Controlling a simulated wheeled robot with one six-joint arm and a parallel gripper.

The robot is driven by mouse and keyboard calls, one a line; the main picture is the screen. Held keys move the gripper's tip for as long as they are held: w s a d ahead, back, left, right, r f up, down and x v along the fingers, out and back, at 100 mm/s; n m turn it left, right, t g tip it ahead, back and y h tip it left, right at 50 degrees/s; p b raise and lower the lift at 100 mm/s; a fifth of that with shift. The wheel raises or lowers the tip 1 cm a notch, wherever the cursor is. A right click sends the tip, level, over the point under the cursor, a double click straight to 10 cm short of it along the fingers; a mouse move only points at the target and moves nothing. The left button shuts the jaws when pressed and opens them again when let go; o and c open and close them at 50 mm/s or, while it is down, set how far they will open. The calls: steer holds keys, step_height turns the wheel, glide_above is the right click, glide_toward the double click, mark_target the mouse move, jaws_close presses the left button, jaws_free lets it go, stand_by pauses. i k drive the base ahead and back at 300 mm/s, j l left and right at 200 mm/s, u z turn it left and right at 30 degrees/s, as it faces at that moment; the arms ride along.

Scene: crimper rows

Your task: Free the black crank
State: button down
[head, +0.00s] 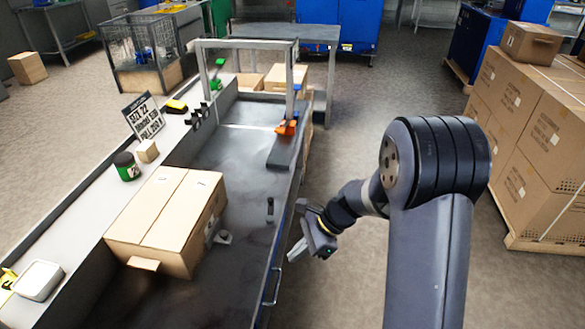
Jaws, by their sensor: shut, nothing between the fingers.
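A small upright black handle (270,209) stands on the dark bench surface near its right edge; it looks like the black crank, but it is too small to be sure. A grey metal bracket (220,237) sits against the right side of a large cardboard box (165,215), and part of it may be hidden by the box. My gripper (297,248) is just outside the bench's right edge, to the right of and lower than the black handle, apart from it. It is shut and empty.
The dark bench (232,150) is clear beyond the box. A metal frame (245,44) spans its far end, with an orange clamp (287,127) by the right edge. A green-labelled jar (127,167) and a sign (143,116) stand on the left ledge. Stacked cartons (535,130) stand at right.

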mark_target(269, 219)
steer(key=i+z, duration=0.1)
steer(key=i, duration=0.9)
